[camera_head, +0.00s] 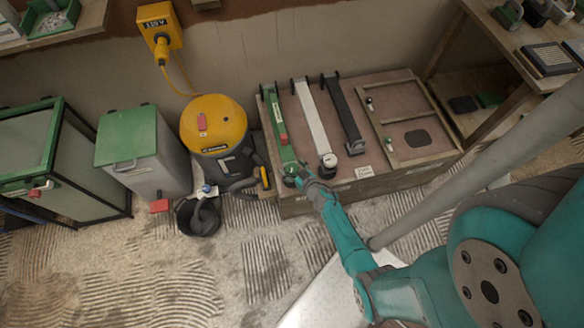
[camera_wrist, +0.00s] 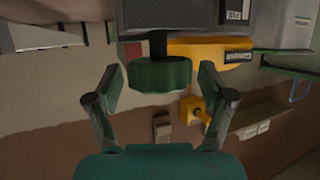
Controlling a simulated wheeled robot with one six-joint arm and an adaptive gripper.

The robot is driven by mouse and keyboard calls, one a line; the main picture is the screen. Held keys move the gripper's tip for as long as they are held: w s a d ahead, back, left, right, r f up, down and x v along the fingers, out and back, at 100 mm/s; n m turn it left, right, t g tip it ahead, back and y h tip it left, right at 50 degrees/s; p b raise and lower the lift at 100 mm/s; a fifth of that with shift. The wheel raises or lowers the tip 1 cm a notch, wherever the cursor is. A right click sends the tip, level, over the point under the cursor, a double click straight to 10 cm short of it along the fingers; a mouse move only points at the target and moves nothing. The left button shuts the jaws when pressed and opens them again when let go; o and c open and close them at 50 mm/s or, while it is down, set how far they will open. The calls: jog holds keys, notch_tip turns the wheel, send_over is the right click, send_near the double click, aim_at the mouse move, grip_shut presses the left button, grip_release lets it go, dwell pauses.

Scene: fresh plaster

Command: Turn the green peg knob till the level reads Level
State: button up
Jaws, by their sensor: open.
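The green peg knob (camera_wrist: 160,75) is a ribbed round knob on a dark stem in the wrist view. My gripper (camera_wrist: 160,82) is open, with one finger on each side of the knob and a visible gap on both sides. In the head view my gripper (camera_head: 304,174) is at the front end of the green bar (camera_head: 272,112), which lies on the wooden bench and carries a red piece. The knob is hard to make out there. I cannot find a readable level reading in either view.
A white bar (camera_head: 309,115) and a black bar (camera_head: 343,108) lie beside the green one on the wooden bench (camera_head: 430,172). A yellow-topped vacuum (camera_head: 216,120) and a black bucket (camera_head: 200,222) stand to the left. Ridged plaster floor (camera_head: 150,285) is open in front.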

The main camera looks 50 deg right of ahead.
jog(key=c, duration=1.2)
jog(key=shift+o, duration=0.2)
jog(key=shift+d+n+y, duration=0.1)
jog(key=shift+n+y, duration=0.4)
jog(key=shift+y, duration=0.1)
jog(key=n+y, duration=0.3)
jog(key=shift+y, duration=0.3)
jog(key=shift+n+y, duration=1.2)
jog(key=shift+y, duration=0.1)
jog(key=o, duration=1.2)
jog(key=shift+c, duration=0.2)
